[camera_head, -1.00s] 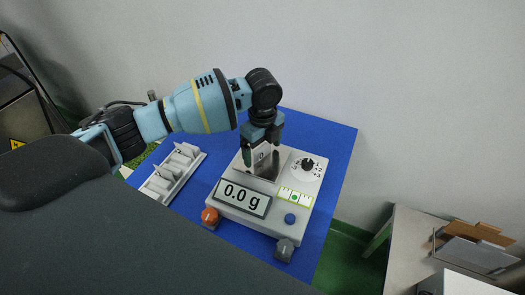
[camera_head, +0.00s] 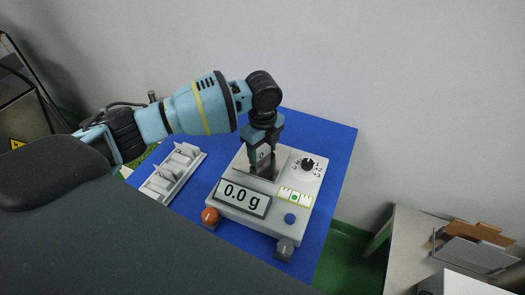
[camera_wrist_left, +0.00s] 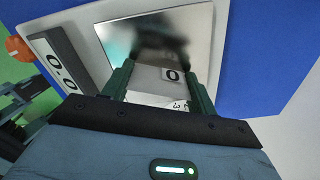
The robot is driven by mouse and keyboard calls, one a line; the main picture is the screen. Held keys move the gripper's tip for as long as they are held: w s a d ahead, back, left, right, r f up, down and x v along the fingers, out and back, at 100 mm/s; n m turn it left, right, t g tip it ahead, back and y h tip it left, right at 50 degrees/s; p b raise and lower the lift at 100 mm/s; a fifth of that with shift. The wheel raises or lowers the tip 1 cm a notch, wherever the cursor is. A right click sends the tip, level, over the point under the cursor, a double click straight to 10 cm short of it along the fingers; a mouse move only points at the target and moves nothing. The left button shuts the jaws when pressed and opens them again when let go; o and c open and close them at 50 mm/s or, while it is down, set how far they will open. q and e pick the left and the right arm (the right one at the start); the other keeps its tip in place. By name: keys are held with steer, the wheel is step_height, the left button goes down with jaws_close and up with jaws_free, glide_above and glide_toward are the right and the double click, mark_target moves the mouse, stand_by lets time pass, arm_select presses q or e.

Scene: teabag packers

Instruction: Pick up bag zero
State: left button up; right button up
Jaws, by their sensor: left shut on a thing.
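Bag zero (camera_head: 263,154) is a small white bag marked "0", upright at the metal pan (camera_head: 285,164) of the white scale (camera_head: 232,208). My left gripper (camera_head: 264,164) points down over the pan, shut on the bag from both sides. In the left wrist view the bag (camera_wrist_left: 148,82) sits between the two dark green fingers (camera_wrist_left: 160,85), its "0" label showing. The pan behind it (camera_wrist_left: 112,40) carries a dark reflection. The scale display (camera_head: 244,198) reads 0.0 g. Whether the bag still touches the pan, I cannot tell. My right gripper is not in view.
A white rack (camera_head: 160,188) with upright dividers stands left of the scale on the blue table (camera_head: 325,140). A side table (camera_head: 405,245) with a brown box stands at right.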

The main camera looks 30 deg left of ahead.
mark_target(263, 148)
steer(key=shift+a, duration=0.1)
